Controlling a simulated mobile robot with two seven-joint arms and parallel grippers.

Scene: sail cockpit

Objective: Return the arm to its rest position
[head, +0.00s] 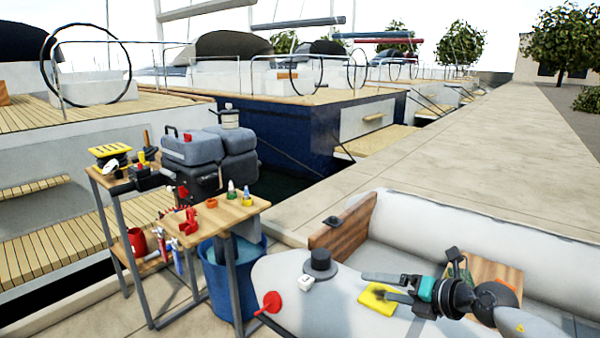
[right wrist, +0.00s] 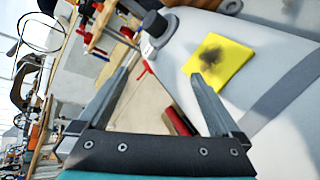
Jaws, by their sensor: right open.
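My right gripper (head: 385,286) reaches in from the lower right of the head view, over the pale cockpit surface. Its two fingers stand apart and nothing is between them. In the right wrist view the open fingers (right wrist: 165,85) point toward the pale surface. A yellow cloth (head: 378,298) with a dark stain lies on that surface, close to the fingers and apart from their grip. It also shows in the right wrist view (right wrist: 232,62). My left gripper is not in view.
A wooden board (head: 342,228) stands behind. A workbench (head: 228,216) with tools and a blue bin (head: 228,285) stand at left.

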